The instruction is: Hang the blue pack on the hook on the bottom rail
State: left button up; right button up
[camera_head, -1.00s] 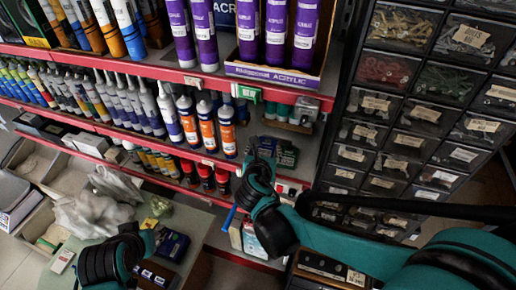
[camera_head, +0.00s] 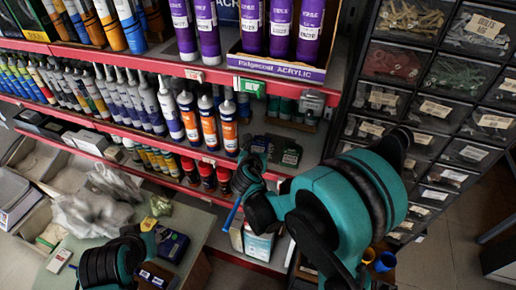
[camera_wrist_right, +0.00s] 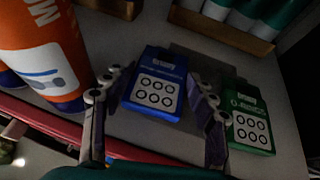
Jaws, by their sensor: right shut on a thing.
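The blue pack (camera_wrist_right: 158,85) shows in the right wrist view, with rows of ringed circles on its white label. It is between the two fingers of my right gripper (camera_wrist_right: 157,80), which is shut on it, over the grey shelf. In the head view my right gripper (camera_head: 246,160) is at the shelf front and the pack (camera_head: 260,144) is partly hidden behind it. A thin blue rod (camera_head: 233,214), which looks like the hook, slants out near the bottom red rail (camera_head: 176,181), below my right gripper. My left gripper (camera_head: 148,232) is low at left; its fingers are unclear.
An orange bottle (camera_wrist_right: 45,50) is close at left. Dark parts drawers (camera_head: 430,110) rise at right. A table (camera_head: 205,225) with bags and small boxes is below left.

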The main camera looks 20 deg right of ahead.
jog(key=shift+s+f, duration=0.1)
jog(key=o, duration=0.5)
jog(key=shift+f, duration=0.1)
jog(key=o, duration=0.5)
